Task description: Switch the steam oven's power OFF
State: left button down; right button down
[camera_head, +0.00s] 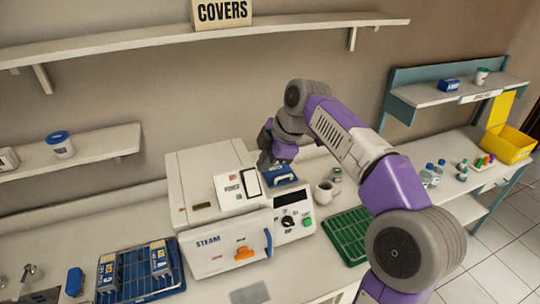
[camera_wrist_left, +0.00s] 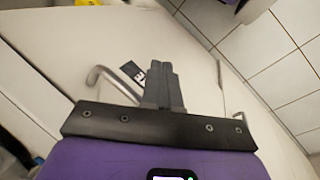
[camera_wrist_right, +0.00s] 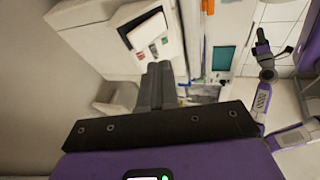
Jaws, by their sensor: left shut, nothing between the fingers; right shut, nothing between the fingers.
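The steam oven (camera_head: 205,262) is a white box on the counter, with a STEAM label, an orange latch (camera_head: 245,253) and a blue handle on its front. Its tilted POWER panel (camera_head: 229,193) stands on top, with a pale, dark-edged rocker (camera_head: 250,183). The panel also shows in the right wrist view (camera_wrist_right: 150,38), with red and green marks; the rocker's setting is unclear. My right gripper (camera_wrist_right: 159,66) is shut and empty, pointing down behind and right of the panel in the head view. My left gripper (camera_wrist_left: 158,66) is shut and empty, away from the oven.
A unit with a black dial (camera_head: 288,221) stands right of the oven. A white mug (camera_head: 325,192) and a green rack (camera_head: 345,235) are farther right. A blue rack (camera_head: 140,275) with boxes lies left.

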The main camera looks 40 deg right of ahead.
aim_at(249, 179)
jog(key=w+f, duration=0.1)
jog(key=f, duration=0.1)
jog(key=w+f, duration=0.1)
jog(key=f, duration=0.1)
jog(key=w+f, duration=0.1)
jog(key=w, duration=0.1)
jog(key=shift+w+a+f, duration=0.1)
jog(key=shift+a+f, duration=0.1)
jog(key=shift+f, duration=0.2)
jog(key=shift+w+d+f, duration=0.1)
jog(key=shift+w+f, duration=0.2)
jog(key=shift+w, duration=0.1)
pick_arm(q)
jog(key=shift+f, duration=0.15)
